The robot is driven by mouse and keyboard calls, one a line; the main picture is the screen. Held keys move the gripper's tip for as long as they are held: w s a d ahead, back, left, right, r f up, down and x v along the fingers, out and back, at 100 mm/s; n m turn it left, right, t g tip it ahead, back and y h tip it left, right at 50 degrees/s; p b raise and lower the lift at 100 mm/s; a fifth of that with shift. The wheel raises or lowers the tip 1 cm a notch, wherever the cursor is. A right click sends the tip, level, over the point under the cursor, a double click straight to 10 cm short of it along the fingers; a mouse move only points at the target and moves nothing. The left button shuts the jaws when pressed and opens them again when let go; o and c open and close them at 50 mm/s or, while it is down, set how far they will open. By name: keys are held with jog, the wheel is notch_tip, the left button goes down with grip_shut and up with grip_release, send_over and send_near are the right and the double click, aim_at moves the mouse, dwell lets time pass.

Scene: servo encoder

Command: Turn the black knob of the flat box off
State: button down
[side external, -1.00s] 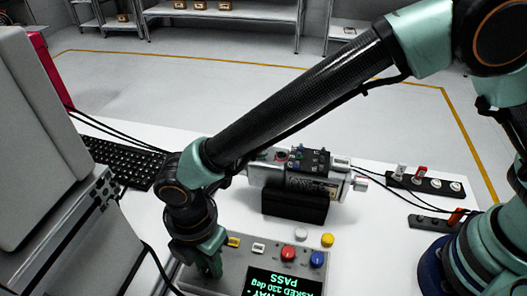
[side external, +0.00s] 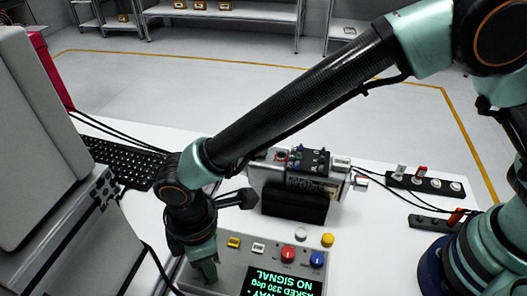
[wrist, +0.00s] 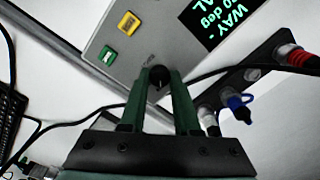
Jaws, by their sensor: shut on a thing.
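The flat box (side external: 231,262) is a grey panel at the bottom of the side view, with a dark screen (side external: 280,283) showing green text that includes "NO SIGNAL". Its black knob (wrist: 158,74) shows in the wrist view near the box's edge, between my fingertips. My gripper (wrist: 158,82) points down at the box and is shut on the knob, one green finger on either side. In the side view my gripper (side external: 205,270) hides the knob.
The box also carries a yellow switch (side external: 234,242), a white switch (side external: 258,248), a red button (side external: 288,253) and a blue button (side external: 317,259). A servo in a black cradle (side external: 294,205) stands behind. A keyboard (side external: 122,163) and cables lie to the left.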

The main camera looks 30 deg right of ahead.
jog(key=shift+r, duration=0.1)
dwell(0.5)
jog(key=c, duration=0.6)
grip_release()
notch_tip(320, 180, up, 12)
jog(key=shift+r, duration=0.1)
